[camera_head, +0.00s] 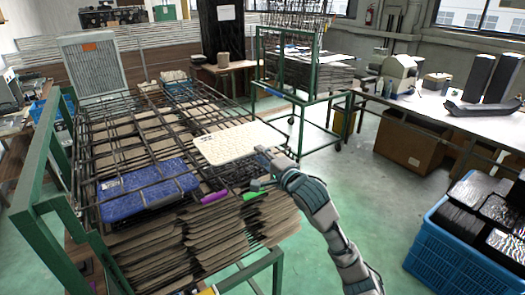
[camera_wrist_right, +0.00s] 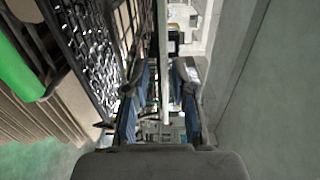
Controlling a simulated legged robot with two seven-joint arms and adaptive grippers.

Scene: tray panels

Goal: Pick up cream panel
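The cream panel (camera_head: 238,143) lies roughly flat on top of the rack, toward its right side. My right gripper (camera_head: 262,170) reaches in from the lower right to the panel's near right corner. In the right wrist view, the two fingers of my right gripper (camera_wrist_right: 162,100) stand apart. A thin pale edge, apparently the panel seen edge-on (camera_wrist_right: 164,60), runs between them, with gaps visible on both sides. I cannot tell whether any finger touches it. My left gripper is not in view.
The green-framed rack (camera_head: 40,150) holds stacked brown trays under dark wire grids. A blue crate (camera_head: 455,250) stands right; floor between is clear.

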